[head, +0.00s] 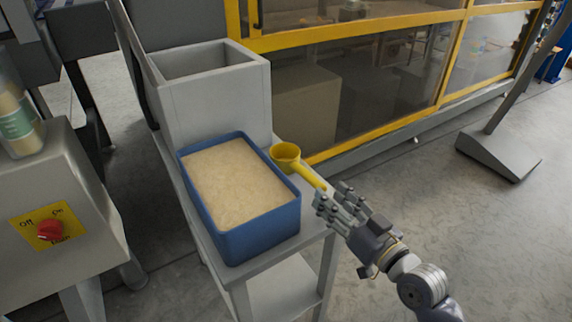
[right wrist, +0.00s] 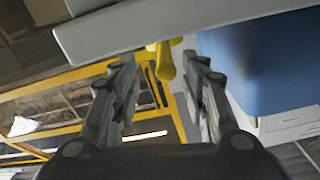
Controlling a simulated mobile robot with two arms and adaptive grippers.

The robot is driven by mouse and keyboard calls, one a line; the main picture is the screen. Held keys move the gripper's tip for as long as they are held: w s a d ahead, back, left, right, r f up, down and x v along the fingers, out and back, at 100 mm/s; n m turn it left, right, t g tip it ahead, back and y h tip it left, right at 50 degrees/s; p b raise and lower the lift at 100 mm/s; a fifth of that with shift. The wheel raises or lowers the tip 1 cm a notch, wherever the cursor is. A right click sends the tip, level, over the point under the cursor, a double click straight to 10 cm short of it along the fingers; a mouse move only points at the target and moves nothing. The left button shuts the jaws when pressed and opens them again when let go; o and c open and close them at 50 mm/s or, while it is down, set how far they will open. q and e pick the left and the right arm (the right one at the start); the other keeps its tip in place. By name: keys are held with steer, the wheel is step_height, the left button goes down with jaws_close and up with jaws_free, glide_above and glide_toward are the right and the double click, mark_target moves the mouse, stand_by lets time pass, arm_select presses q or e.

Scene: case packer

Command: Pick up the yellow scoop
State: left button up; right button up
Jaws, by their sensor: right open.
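The yellow scoop (head: 287,156) lies at the right edge of the small grey table, beside the blue bin, with its handle pointing toward my right gripper. My right gripper (head: 338,203) is open at the handle's end. In the right wrist view, the yellow scoop handle (right wrist: 165,62) shows ahead between the two fingers of the right gripper (right wrist: 160,80), and the fingers are apart. I cannot tell whether either finger touches the handle. The scoop's far part is mostly hidden there by the table edge. My left gripper is not in view.
The blue bin (head: 262,240) full of pale granular material stands on the grey table (head: 285,250). A grey open box (head: 215,100) stands behind it. A yellow-framed machine enclosure (head: 370,40) runs behind. A control box with a red knob (head: 49,230) is at left.

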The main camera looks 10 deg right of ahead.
mark_target(305, 173)
steer(key=x, duration=0.2)
steer(key=shift+w+a, duration=0.15)
steer(key=shift+w, duration=0.2)
steer(key=shift+a+x, duration=0.15)
steer(key=shift+x, duration=1.15)
steer(key=shift+a+x, duration=0.15)
steer(key=shift+x, duration=1.2)
steer(key=shift+s+r, duration=0.1)
steer(key=shift+r, duration=0.05)
jaws_close()
